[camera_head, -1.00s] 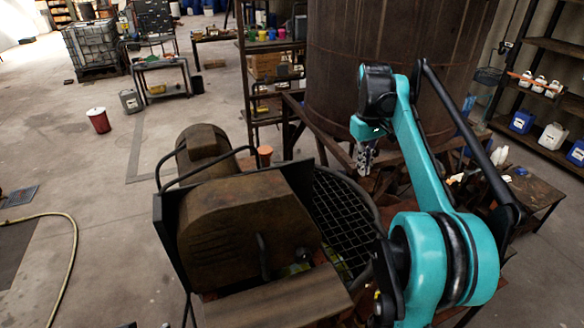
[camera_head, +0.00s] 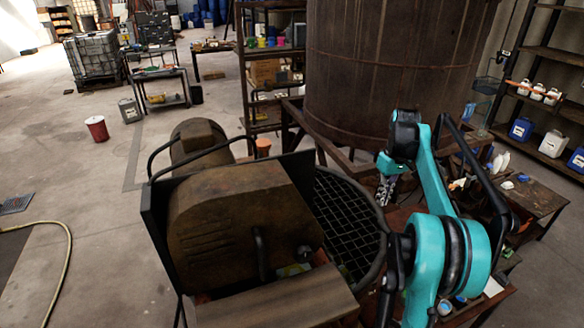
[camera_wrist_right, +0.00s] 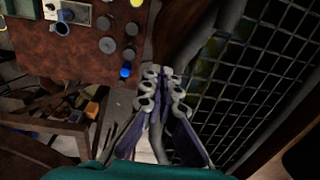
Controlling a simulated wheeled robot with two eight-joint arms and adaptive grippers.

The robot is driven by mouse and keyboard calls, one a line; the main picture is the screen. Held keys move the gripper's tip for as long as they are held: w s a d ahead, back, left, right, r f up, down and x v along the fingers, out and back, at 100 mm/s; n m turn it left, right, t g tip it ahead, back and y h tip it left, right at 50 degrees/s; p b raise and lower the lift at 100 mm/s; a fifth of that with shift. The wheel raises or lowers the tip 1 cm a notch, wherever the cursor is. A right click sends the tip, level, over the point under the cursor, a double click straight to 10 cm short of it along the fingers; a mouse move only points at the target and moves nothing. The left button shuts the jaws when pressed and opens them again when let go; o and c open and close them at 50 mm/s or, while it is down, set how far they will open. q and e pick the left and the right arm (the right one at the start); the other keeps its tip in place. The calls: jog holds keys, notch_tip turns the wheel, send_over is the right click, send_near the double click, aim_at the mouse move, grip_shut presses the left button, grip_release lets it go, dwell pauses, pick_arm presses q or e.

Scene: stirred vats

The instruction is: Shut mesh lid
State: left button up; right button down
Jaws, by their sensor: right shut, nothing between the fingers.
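The mesh lid (camera_head: 345,218) is a dark round grid with a thick rim, right of the rusty motor housing in the head view. In the right wrist view the mesh (camera_wrist_right: 255,75) fills the right side, with its curved rim (camera_wrist_right: 232,18) near the fingers. I cannot tell how far it is tilted. My right gripper (camera_head: 383,194) is just right of the rim in the head view. Its fingers (camera_wrist_right: 165,72) are shut and empty, beside the rim in the wrist view. Contact with the rim cannot be made out. My left gripper is out of view.
A rusty motor housing (camera_head: 238,222) with black rails stands left of the mesh. A large rusty tank (camera_head: 400,60) rises behind. A reddish table (camera_wrist_right: 75,45) with small jars lies left of the gripper in the wrist view. Open floor (camera_head: 60,170) lies at left.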

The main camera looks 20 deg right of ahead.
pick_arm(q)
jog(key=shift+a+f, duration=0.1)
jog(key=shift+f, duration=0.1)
pick_arm(e)
jog(key=shift+f, duration=0.35)
